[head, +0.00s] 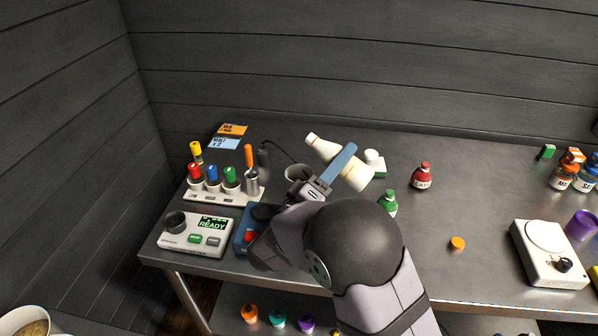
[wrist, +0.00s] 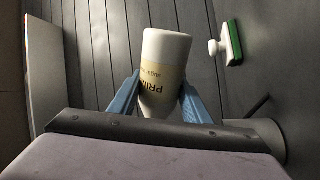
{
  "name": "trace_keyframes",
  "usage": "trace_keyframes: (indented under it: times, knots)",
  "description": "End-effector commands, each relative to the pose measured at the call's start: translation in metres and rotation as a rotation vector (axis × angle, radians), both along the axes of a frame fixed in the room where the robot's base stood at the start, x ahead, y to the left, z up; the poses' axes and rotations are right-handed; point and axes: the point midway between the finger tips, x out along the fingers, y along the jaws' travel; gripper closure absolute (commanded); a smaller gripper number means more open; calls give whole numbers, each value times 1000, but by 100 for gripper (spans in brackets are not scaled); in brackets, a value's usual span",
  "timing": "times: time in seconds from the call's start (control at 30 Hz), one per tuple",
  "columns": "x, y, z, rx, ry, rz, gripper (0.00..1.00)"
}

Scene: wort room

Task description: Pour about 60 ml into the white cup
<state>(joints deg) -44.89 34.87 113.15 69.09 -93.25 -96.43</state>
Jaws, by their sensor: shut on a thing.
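My gripper (head: 343,160) is shut on a cream bottle (head: 359,178) with a white neck. In the head view the bottle is tilted, its neck toward the upper left and its base to the lower right. In the wrist view my gripper (wrist: 160,82) has a blue finger on each side of the bottle (wrist: 166,48), whose label partly reads "PRI".
A green-and-white brush-like item (head: 376,164) is just behind the bottle. A green bottle (head: 388,202) and a red bottle (head: 422,177) stand to the right. A rack (head: 222,196) with coloured-top items and a device reading "READY" (head: 197,238) are at left. The table's middle right is mostly clear.

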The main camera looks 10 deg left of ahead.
Motion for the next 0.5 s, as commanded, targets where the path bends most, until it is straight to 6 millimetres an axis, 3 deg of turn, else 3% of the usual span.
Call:
trace_keyframes:
  times: [0.3,0.5]
  knots:
    - [1,4,19,-169,69,1,84]
    - [3,6,17,-231,96,0,84]
